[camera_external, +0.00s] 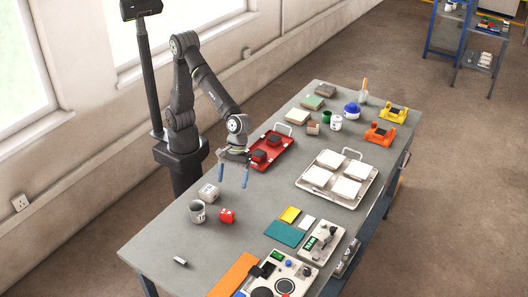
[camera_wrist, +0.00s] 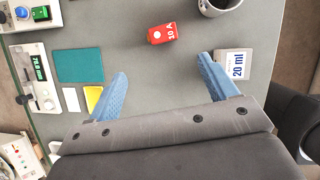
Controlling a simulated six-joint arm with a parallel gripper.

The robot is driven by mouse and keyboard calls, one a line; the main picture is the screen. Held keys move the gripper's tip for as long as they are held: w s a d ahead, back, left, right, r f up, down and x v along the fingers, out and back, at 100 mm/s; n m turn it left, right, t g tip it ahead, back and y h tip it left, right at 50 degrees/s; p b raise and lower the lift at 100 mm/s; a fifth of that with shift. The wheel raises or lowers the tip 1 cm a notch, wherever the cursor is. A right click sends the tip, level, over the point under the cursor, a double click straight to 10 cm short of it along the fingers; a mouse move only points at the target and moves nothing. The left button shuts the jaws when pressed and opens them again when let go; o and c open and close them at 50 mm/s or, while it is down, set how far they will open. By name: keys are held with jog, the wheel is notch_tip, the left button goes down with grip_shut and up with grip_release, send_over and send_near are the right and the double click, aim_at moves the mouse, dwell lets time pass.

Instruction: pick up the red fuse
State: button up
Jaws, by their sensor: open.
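The red fuse (camera_external: 227,215) is a small red block on the grey table, near the grey mug. In the wrist view the fuse (camera_wrist: 162,34) shows a "10 A" label and lies beyond the fingertips, between their two lines and apart from both. My gripper (camera_external: 233,176) has two blue fingers, spread wide with nothing between them, above the table and behind the fuse. It also shows in the wrist view (camera_wrist: 163,70). Its right finger there overlaps the edge of the white "20 ml" box.
The grey mug (camera_external: 197,211) and the white "20 ml" box (camera_external: 209,193) stand close to the fuse. Teal (camera_external: 284,233) and yellow (camera_external: 290,214) tiles lie to its right. A red tray (camera_external: 284,150) and a tray of white tiles (camera_external: 308,188) are farther back. Bare table surrounds the fuse's front.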

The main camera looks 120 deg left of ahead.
send_near(227, 212)
jog(key=x, duration=0.5)
jog(key=shift+w+a+f, duration=0.1)
jog(key=shift+w+f, duration=0.1)
jog(key=shift+f, duration=0.05)
jog(key=x, duration=0.5)
jog(key=shift+s, duration=0.15)
jog(key=c, duration=1.1)
